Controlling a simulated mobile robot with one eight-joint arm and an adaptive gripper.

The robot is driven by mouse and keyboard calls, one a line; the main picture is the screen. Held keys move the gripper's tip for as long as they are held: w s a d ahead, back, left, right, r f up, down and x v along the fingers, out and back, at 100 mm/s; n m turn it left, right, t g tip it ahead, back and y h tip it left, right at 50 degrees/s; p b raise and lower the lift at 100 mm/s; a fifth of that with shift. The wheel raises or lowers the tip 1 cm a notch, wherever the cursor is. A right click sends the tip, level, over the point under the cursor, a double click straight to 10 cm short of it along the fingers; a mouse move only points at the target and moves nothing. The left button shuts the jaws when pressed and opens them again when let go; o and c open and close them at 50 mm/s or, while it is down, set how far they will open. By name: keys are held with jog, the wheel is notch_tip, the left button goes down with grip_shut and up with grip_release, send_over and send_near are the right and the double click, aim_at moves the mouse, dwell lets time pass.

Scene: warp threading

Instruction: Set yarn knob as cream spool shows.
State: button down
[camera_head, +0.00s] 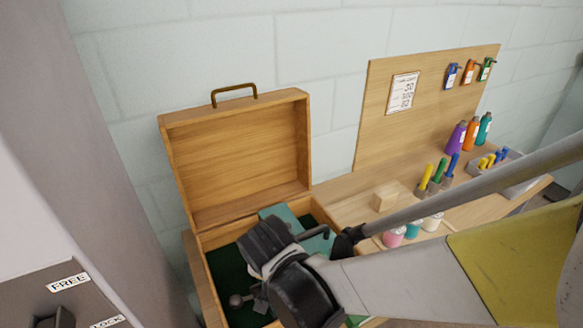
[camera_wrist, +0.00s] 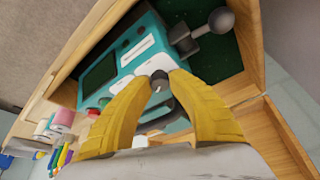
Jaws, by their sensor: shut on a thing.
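A teal device (camera_head: 275,211) sits in the open wooden box. In the wrist view the device (camera_wrist: 150,28) shows a dark screen, white label strips, and red and green buttons. My gripper (camera_wrist: 160,82) has its yellow fingers shut on a small dark knob (camera_wrist: 158,75) on the device's face. The knob's pointer and markings cannot be read. In the head view my wrist hides the fingers and knob. The cream spool (camera_head: 432,221) stands on the bench at the right end of a row with teal and pink spools; its marking is too small to read.
The raised box lid (camera_head: 240,155) stands behind the device. A grey ball-ended lever (camera_wrist: 221,20) is beside the device. A wooden board (camera_head: 430,115) holds a paper chart (camera_head: 402,92) and hanging tags. Bottles, a wooden block (camera_head: 384,197) and coloured-handled tools stand on the bench.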

jog(key=c, duration=1.4)
grip_release()
jog(key=shift+s, duration=0.1)
jog(key=shift+c, duration=0.2)
jog(key=v, duration=1.2)
jog(key=d+r+t, duration=0.2)
jog(key=d+r, duration=0.1)
jog(key=d, duration=2.2)
jog(key=shift+s+m+t, duration=0.2)
jog(key=shift+m+t, duration=0.1)
jog(key=shift+m, duration=0.1)
